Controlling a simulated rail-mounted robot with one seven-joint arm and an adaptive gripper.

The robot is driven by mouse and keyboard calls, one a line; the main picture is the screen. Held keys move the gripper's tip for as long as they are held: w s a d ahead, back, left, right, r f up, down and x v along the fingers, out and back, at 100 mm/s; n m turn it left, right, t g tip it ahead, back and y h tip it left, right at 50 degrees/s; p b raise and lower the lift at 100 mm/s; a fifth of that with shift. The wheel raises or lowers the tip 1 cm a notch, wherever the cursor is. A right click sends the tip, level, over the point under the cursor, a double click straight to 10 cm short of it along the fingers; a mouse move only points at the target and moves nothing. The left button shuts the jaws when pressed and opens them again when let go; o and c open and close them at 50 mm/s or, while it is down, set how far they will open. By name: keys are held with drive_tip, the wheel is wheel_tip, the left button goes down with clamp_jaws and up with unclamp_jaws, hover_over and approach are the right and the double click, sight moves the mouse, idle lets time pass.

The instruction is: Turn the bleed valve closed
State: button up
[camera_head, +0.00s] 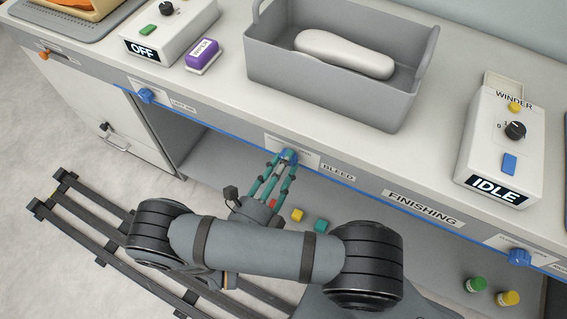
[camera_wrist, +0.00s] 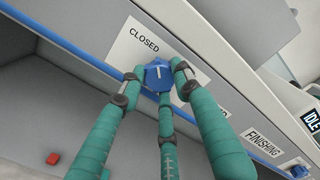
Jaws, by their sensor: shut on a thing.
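The bleed valve is a blue knob (camera_head: 289,157) on the front edge of the bench, left of the "BLEED" label (camera_head: 338,172). It also shows in the wrist view (camera_wrist: 158,74), on a white plate (camera_wrist: 122,47) with the word "CLOSED" above the knob. A short pale mark is on the knob's face; whether it lines up with "CLOSED" I cannot tell. My gripper (camera_head: 284,162) has green fingers and is shut on the knob. In the wrist view its fingertips (camera_wrist: 157,84) sit around the knob, hiding its sides and the lower part of the plate.
Other blue knobs sit on the same edge, at left (camera_head: 147,96) and right (camera_head: 519,257). Above stand a grey bin (camera_head: 330,98) with a white insole-like form (camera_head: 345,54), and a winder box (camera_head: 503,140) reading "IDLE". The space under the bench is open.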

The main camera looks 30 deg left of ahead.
drive_tip(key=o, duration=1.1)
drive_tip(key=shift+o, duration=0.2)
drive_tip(key=s, duration=1.2)
drive_tip(key=shift+d, duration=0.15)
drive_tip(key=shift+w, duration=0.1)
drive_tip(key=w, duration=1.2)
drive_tip(key=shift+s, duration=0.15)
